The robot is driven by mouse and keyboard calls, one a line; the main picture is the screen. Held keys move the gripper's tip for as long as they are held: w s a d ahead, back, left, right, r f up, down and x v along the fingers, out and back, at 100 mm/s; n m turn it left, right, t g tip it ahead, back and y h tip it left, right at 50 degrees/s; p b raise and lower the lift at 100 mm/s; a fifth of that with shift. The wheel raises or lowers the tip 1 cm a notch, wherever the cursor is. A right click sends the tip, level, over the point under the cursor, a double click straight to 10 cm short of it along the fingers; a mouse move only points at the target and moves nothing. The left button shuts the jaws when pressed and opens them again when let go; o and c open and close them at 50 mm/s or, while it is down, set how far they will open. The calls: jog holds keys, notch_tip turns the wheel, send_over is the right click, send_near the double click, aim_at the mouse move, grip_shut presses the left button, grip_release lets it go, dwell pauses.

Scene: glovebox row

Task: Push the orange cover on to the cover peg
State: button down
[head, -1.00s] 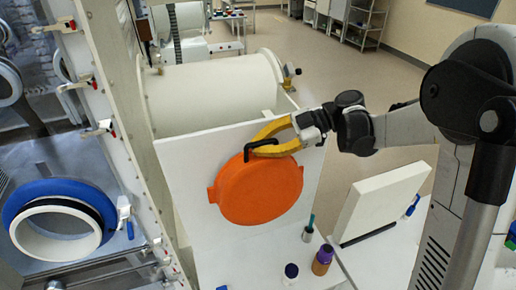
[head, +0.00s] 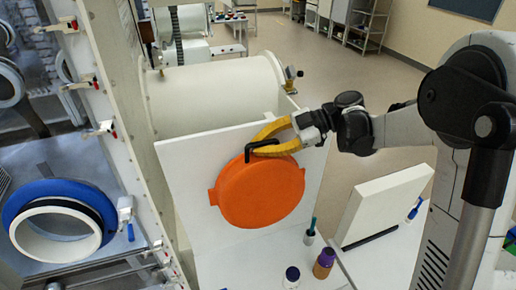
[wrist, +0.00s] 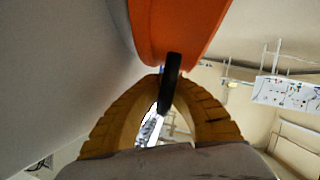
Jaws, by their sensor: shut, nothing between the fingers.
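The orange cover (head: 262,190) is a round disc with side lugs. It stands upright, face on, at the white upright panel (head: 185,165). A black handle (head: 262,146) sits at its top edge. My gripper (head: 252,151) has yellow fingers, shut and empty, with their tips at the cover's top by the handle. In the wrist view, the cover (wrist: 172,35) is just beyond the fingertips (wrist: 165,80), and the black handle (wrist: 170,82) crosses in front of them. Whether the tips touch the cover is unclear. The cover peg is not visible; the cover may hide it.
A white cylinder (head: 220,95) lies behind the panel. Small bottles (head: 324,262) stand below the cover, and a white slanted box (head: 388,205) stands to the right. A blue-ringed port (head: 60,222) is at the left. Open floor lies at the back right.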

jog(key=c, duration=1.8)
grip_release()
jog(key=shift+o, duration=0.2)
